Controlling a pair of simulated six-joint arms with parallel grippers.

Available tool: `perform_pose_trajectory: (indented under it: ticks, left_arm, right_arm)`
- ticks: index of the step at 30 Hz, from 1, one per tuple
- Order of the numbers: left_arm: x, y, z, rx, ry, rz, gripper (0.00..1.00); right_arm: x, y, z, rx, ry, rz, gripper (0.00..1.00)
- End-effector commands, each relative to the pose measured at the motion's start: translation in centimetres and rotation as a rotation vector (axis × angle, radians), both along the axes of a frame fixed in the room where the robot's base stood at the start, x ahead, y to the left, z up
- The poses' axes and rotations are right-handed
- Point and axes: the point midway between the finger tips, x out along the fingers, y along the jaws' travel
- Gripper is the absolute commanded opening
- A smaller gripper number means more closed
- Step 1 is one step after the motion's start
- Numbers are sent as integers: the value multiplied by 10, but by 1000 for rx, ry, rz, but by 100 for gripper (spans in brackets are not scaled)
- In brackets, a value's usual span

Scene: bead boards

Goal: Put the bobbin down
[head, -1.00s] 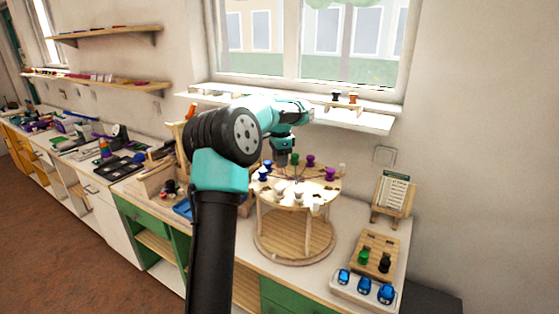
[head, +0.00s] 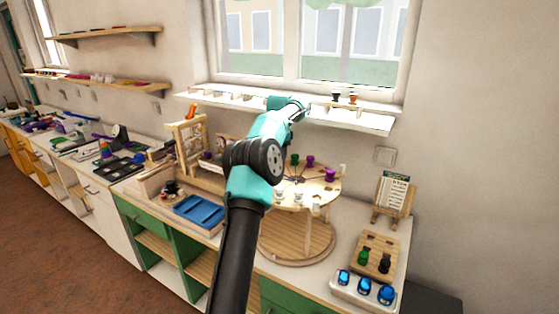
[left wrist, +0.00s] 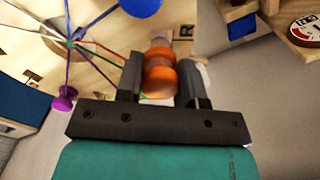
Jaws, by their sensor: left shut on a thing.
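In the left wrist view my left gripper (left wrist: 158,88) is shut on an orange bobbin (left wrist: 160,72), which sits between the two dark fingers. Behind it is a pale wooden board with coloured strings, the top of the round two-tier stand (head: 325,190). In the head view my left arm crosses the middle of the picture, and its own links hide the gripper and the bobbin. White bobbins (head: 298,198), purple bobbins (head: 330,174) and a green bobbin (head: 295,160) stand on the stand's top. My right gripper is not in view.
A window shelf (head: 370,118) holds a few small bobbins. A wooden rack with green and black bobbins (head: 363,257) and a white holder with blue pieces (head: 364,285) stand at the right. A blue tray (head: 200,210) lies left of my arm.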

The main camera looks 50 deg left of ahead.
Motion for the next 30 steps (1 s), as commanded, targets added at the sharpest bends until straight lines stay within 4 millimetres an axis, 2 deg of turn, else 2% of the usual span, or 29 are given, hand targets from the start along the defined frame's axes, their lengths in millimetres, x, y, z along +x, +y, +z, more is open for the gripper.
perform_pose_trajectory:
  ticks: [12, 22, 30]
  left_arm:
    - [3, 3, -1, 0, 0, 0, 7]
    - [2, 2, -31, -1, 1, 0, 7]
    - [2, 2, -35, 0, 0, 0, 7]
  right_arm:
    - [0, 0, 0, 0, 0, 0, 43]
    - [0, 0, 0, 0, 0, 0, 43]
    - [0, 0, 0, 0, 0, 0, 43]
